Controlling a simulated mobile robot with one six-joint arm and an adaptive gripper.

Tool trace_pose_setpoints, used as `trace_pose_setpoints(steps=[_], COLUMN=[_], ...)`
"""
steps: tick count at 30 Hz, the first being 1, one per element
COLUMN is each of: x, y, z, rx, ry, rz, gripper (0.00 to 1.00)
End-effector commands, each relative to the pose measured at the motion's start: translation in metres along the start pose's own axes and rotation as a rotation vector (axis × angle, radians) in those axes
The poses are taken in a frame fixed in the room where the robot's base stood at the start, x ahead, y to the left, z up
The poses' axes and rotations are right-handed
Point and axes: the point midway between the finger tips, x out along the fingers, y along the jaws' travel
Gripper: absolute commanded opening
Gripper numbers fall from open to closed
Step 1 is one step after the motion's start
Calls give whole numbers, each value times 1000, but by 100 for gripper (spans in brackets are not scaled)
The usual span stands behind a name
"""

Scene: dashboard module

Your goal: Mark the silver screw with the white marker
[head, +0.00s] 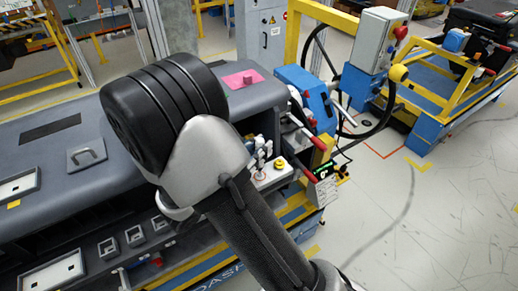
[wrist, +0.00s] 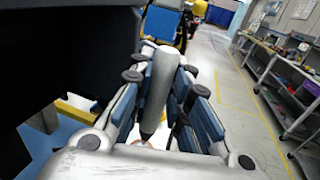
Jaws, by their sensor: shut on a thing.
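In the wrist view my gripper (wrist: 158,100) is shut on the white marker (wrist: 161,80), a pale grey-white rod between the blue-padded fingers. The marker's dark, narrow end points down toward the bottom of the picture. A small pale, orange-tinged patch (wrist: 141,143) shows just below that end; I cannot tell what it is or whether the marker touches it. I cannot make out the silver screw in either view.
The grey dashboard module (head: 45,145) fills the left of the head view. A pink pad (head: 243,79), a yellow button (head: 280,164) and red-handled tools (head: 308,173) are near its right end. A blue-and-yellow stand (head: 440,95) is beyond. Floor at right is clear.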

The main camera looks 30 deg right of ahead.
Motion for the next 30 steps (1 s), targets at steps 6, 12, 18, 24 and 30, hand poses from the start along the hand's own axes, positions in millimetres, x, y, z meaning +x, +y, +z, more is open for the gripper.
trace_pose_setpoints(steps=[6,12,18,24,30], x=[0,0,0,0,0], y=[0,0,0,0,0], z=[-2,-4,-6,-6,-6], rx=[0,0,0,0,0], ry=[0,0,0,0,0], rz=[0,0,0,0,0], gripper=[1,1,1,1,1])
